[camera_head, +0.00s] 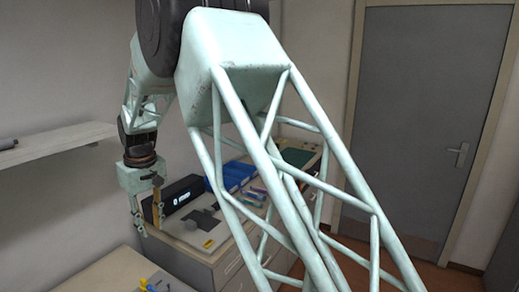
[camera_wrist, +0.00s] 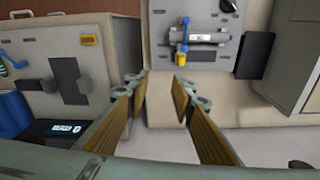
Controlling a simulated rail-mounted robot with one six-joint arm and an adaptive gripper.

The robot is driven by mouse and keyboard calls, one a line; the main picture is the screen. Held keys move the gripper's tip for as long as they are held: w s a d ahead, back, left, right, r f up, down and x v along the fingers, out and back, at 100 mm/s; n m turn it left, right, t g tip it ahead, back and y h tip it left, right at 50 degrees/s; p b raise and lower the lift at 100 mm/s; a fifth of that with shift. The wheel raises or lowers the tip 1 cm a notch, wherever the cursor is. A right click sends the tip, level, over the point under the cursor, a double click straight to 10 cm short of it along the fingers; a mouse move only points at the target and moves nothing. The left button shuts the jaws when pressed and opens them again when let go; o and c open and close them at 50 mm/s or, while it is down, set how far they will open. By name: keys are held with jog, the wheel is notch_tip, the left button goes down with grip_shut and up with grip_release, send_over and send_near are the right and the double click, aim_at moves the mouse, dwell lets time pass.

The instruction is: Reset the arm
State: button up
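My gripper (camera_head: 148,218) hangs at the left of the head view, with its fingers pointing down. In the wrist view my gripper (camera_wrist: 160,84) has its two brown-padded fingers spread apart. The gap between them is empty, so it is open. Ahead of the fingertips in the wrist view, a grey cylindrical toner cartridge (camera_wrist: 209,38) with a white label lies on a light grey panel (camera_wrist: 217,62). A blue and yellow piece (camera_wrist: 185,35) sits at its left end. My arm's lattice link hides much of the middle of the head view.
A cabinet top (camera_head: 195,238) holds a black box (camera_head: 181,197), blue bins (camera_head: 236,174) and colourful small items (camera_head: 254,196). A wall shelf (camera_head: 60,141) is at left, a grey door (camera_head: 425,120) at right. A dark plate (camera_wrist: 254,56) lies right of the cartridge panel.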

jog(key=w+d+r+m+t+y+b, duration=0.2)
jog(key=d+r+m+t, duration=0.45)
jog(key=d+r, duration=2.45)
jog(key=s+d+f+m+g+h+b, duration=0.1)
jog(key=s+d+f, duration=0.1)
jog(key=s+d, duration=0.7)
jog(key=s+d+f+m+g+b, duration=0.1)
jog(key=s+d, duration=0.5)
jog(key=s, duration=0.5)
jog(key=s+d+f+b, duration=0.1)
jog(key=s+d+f, duration=0.2)
jog(key=s, duration=0.6)
jog(key=s+d+f+m+g+h, duration=0.1)
jog(key=s+d+f, duration=0.3)
jog(key=s+f, duration=0.2)
jog(key=s+d+f+h+b, duration=0.1)
jog(key=s+d+f, duration=0.3)
jog(key=s, duration=0.7)
jog(key=shift+s+f+m+b, duration=0.3)
jog(key=shift+f+m+b, duration=0.05)
jog(key=shift+f, duration=0.3)
